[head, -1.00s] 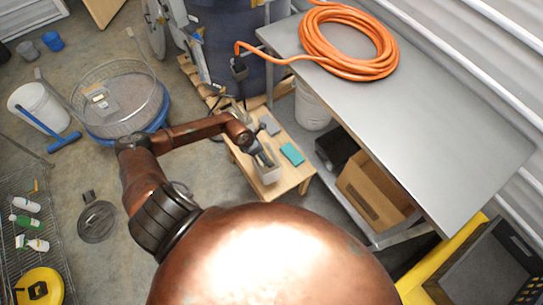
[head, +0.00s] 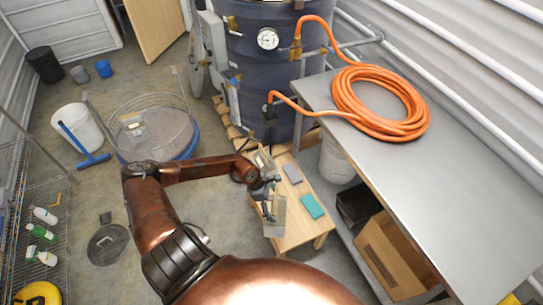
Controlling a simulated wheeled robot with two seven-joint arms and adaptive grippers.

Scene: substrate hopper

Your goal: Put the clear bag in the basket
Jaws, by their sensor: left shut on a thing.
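My left gripper (head: 268,188) reaches in from the left over the small wooden table (head: 296,236). It is shut on a pale greyish, see-through-looking item (head: 276,218), probably the clear bag, at the table's near left edge. The fingers partly hide it, and I cannot tell whether it touches the tabletop. The round wire basket (head: 153,106) stands on the floor to the left, with a blue base. A small pale item with a label (head: 134,127) lies inside it. My right gripper is not in view.
A metal bench (head: 440,185) with an orange hose (head: 385,105) stands to the right. A white bucket (head: 78,128) with a blue squeegee (head: 92,160) is left of the basket.

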